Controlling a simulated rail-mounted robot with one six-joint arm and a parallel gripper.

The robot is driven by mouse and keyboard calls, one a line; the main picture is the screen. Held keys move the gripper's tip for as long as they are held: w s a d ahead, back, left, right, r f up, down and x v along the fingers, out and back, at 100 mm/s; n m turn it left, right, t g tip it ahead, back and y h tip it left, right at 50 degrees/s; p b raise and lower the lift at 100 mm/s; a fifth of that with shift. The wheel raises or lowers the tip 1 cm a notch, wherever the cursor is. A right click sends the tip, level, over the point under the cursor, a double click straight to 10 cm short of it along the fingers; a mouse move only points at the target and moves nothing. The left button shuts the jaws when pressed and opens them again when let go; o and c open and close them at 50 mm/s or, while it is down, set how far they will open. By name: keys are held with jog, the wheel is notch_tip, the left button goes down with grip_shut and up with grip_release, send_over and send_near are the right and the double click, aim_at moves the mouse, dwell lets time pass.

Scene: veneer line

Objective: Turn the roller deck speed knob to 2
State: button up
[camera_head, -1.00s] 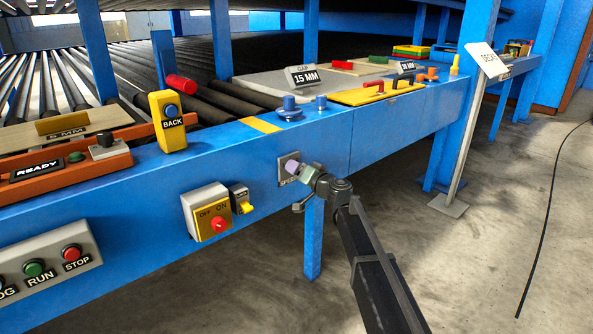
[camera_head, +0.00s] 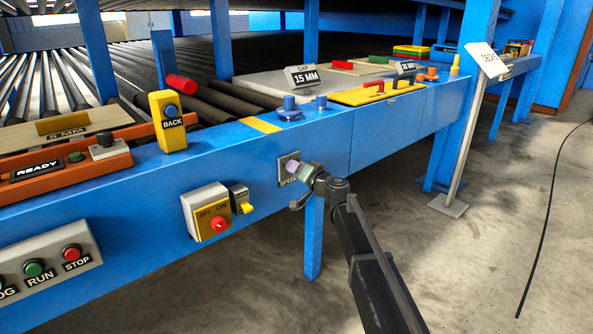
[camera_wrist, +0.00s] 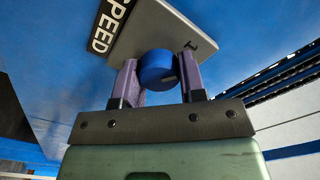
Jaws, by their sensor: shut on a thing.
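The speed knob (camera_wrist: 157,68) is a round blue knob on a grey plate (camera_wrist: 160,28) marked SPEED. In the wrist view it sits between the two purple fingers of my gripper (camera_wrist: 160,80), which is shut on it. In the head view the plate (camera_head: 283,171) is on the front face of the blue beam, and my gripper (camera_head: 291,167) reaches it from the lower right. The knob is hidden there behind the fingers.
A yellow OFF/ON switch box (camera_head: 206,212) with a red knob and a small yellow-lever switch (camera_head: 241,200) stand out from the beam left of my gripper. A RUN/STOP panel (camera_head: 50,262) is farther left.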

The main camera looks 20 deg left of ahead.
jog(key=m, duration=1.1)
jog(key=shift+f, duration=0.15)
jog(key=shift+m, duration=0.3)
jog(key=o, duration=0.9)
